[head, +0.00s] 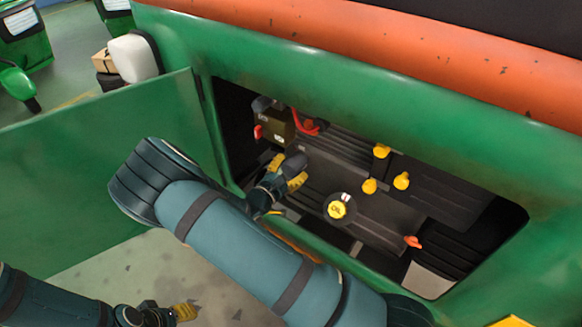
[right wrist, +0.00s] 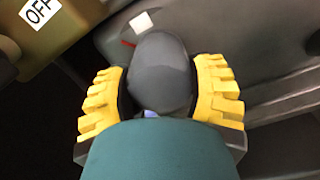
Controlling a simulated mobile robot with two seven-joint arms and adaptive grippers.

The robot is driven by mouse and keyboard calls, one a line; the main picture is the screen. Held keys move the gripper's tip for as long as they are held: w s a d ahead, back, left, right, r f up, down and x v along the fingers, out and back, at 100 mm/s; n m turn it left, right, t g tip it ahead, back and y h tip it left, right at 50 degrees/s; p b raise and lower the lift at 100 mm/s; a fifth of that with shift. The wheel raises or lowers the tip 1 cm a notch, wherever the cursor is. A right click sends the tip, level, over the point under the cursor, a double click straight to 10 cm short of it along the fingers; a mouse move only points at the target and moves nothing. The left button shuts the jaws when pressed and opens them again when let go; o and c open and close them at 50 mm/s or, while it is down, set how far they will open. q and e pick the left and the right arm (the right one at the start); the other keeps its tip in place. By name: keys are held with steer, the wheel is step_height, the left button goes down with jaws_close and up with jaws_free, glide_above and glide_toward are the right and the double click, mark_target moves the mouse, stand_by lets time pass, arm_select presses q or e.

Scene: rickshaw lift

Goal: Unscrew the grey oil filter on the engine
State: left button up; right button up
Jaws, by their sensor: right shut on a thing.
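The grey oil filter (right wrist: 160,75) is a dark, rounded can in the middle of the right wrist view. My right gripper (right wrist: 160,92) has its yellow ridged fingers on both sides of it and is shut on it. In the head view the right gripper (head: 287,173) is inside the engine bay, and only a small part of the filter (head: 295,163) shows between its fingers. The filter's base and thread are hidden. The engine (head: 375,214) lies behind the bay opening. My left gripper (head: 184,312) is low at the left, outside the bay, its opening unclear.
An olive box (head: 276,124) marked OFF, with a red hose (head: 306,126), sits beside the gripper. A yellow oil cap (head: 337,209), several yellow knobs (head: 381,151) and an orange handle (head: 413,241) are to the right. The open green door (head: 90,175) stands left.

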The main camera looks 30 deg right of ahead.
steer(key=shift+r+n+p, duration=0.1)
steer(key=shift+n+p, duration=0.5)
steer(key=shift+p, duration=0.05)
steer(key=shift+n+p, duration=0.9)
steer(key=shift+n, duration=0.4)
steer(key=shift+d+n+p, duration=0.1)
steer(key=shift+n+p, duration=0.45)
steer(key=shift+n, duration=0.15)
steer(key=shift+n+p, duration=0.7)
steer(key=shift+n, duration=0.7)
